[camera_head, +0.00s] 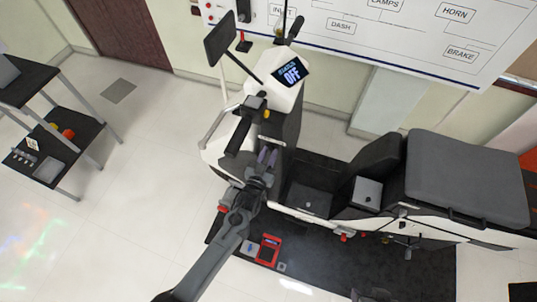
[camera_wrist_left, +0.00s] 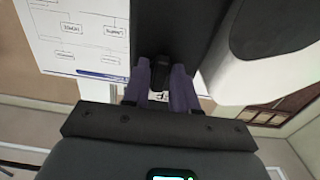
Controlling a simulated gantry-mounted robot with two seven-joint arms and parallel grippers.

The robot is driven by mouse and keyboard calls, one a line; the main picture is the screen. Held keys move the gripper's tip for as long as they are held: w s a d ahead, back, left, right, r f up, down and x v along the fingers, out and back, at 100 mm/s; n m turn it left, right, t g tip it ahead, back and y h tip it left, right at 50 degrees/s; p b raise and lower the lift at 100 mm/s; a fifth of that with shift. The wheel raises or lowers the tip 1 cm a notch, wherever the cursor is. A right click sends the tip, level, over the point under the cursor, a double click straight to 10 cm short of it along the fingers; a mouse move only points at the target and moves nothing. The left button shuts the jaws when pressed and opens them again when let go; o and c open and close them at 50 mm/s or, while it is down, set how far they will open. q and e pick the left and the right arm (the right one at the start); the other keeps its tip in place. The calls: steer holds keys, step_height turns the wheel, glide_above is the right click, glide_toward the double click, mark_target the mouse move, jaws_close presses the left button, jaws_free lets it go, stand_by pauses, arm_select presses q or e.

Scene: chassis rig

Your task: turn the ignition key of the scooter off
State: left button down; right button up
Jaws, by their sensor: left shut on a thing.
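The white and black scooter (camera_head: 285,95) stands in the middle of the head view. My left gripper (camera_head: 267,157) is at the scooter's dark front column, below the handlebar. In the left wrist view, the purple fingers of my left gripper (camera_wrist_left: 161,88) are shut on a small black piece, which looks like the ignition key (camera_wrist_left: 160,72). The key is against the dark column panel (camera_wrist_left: 175,35). Its exact turn angle is hard to tell. In the head view the fingers hide the key. I do not see my right gripper.
A dark mat (camera_head: 330,265) lies under the scooter, with a red-framed device (camera_head: 268,250) on it. A dark shelf cart (camera_head: 60,150) stands at the left. A labelled whiteboard (camera_head: 400,30) is on the wall behind. The pale floor between cart and scooter is clear.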

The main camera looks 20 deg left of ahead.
arm_select(q)
steer(key=c, duration=1.1)
jaws_free()
steer(key=shift+s+d+b, duration=0.15)
steer(key=shift+s+b, duration=0.25)
steer(key=shift+s, duration=5)
